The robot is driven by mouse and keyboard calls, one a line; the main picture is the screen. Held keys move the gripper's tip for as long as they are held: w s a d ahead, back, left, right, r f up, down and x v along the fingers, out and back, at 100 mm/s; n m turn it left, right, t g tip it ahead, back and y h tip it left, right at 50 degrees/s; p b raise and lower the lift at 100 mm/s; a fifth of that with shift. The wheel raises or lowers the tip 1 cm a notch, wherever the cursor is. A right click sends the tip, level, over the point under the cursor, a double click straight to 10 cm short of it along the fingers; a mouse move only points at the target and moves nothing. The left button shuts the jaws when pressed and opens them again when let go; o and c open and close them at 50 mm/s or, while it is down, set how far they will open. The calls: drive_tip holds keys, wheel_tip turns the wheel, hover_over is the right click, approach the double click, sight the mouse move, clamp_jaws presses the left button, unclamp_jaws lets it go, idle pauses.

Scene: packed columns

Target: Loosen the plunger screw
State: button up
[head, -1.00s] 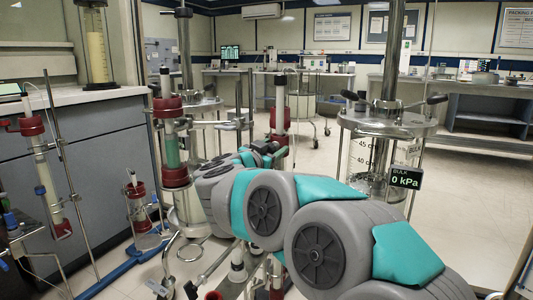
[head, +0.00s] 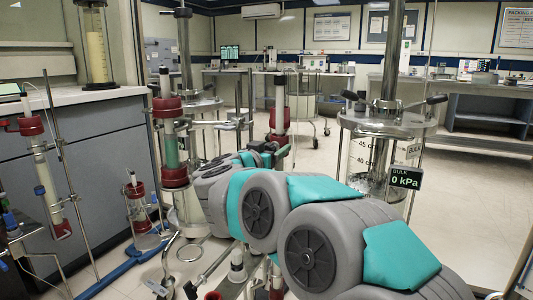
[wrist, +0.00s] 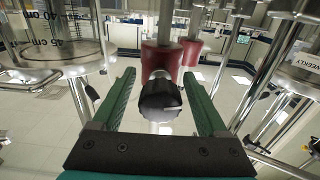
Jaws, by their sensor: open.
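The black plunger screw knob (wrist: 160,98) sticks out from a red collar (wrist: 160,60) on a column in the wrist view. My gripper (wrist: 158,76) is open, with one green finger on each side of the knob. Gaps show between the knob and both fingers, and it is not gripped. In the head view my gripper (head: 268,148) is in front of the column with red fittings (head: 280,124); the knob is mostly hidden there by the gripper.
A column with red collars and teal packing (head: 172,145) stands just left of my arm. A steel vessel (head: 385,128) with a 0 kPa display (head: 404,179) stands to the right. Thin stands and a blue base rail (head: 120,272) are at left. Floor is clear at far right.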

drive_tip(key=shift+p+v, duration=0.75)
drive_tip(key=shift+v, duration=0.6)
drive_tip(key=p+v, duration=0.2)
drive_tip(key=v, duration=0.2)
drive_tip(key=shift+s+a, duration=0.1)
drive_tip(key=shift+s, duration=0.15)
